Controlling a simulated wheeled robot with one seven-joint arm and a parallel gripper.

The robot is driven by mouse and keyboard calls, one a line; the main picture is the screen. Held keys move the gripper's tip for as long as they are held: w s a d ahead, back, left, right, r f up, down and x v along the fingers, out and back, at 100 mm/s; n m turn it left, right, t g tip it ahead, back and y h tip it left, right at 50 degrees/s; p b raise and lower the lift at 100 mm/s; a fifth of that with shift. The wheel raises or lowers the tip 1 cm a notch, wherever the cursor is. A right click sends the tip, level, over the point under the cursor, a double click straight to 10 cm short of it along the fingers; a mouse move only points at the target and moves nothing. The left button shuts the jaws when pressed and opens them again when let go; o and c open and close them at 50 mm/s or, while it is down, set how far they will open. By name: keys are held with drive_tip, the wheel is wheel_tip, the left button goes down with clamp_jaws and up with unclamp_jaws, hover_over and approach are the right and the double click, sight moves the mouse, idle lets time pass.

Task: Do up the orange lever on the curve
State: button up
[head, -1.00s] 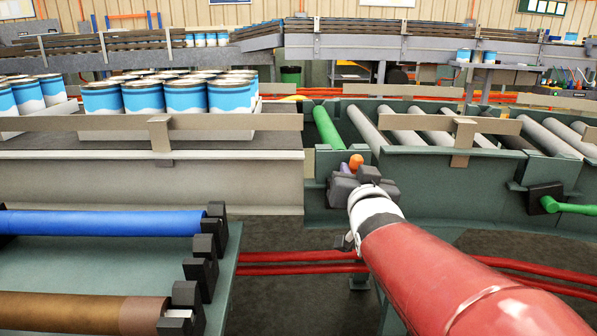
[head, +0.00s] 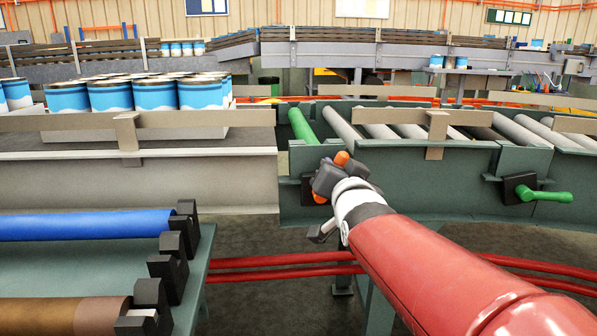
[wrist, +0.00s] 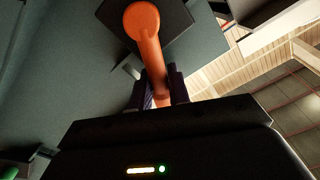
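The orange lever (head: 342,158) is on the green side of the roller curve (head: 430,190), near its left end. In the head view its tip shows above my gripper (head: 333,176) and its lower part shows below, so it slants up to the right. In the wrist view the orange lever (wrist: 148,50) runs from a round pivot on a black plate (wrist: 172,28) down between the dark fingers of my gripper (wrist: 160,88). The fingers sit close on both sides and appear shut on it. My gripper hides the lever's middle in the head view.
A green lever (head: 545,194) sticks out to the right on a black plate further along the curve. A conveyor with blue-and-white cans (head: 155,95) adjoins at left. A blue roller (head: 80,226) lies on a stand at front left. Red pipes (head: 280,262) run low behind my arm.

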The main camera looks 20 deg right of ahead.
drive_tip(key=o, duration=0.5)
drive_tip(key=shift+c, duration=0.2)
drive_tip(key=v, duration=0.7)
drive_tip(key=shift+s+b, duration=0.4)
drive_tip(key=shift+a, duration=0.15)
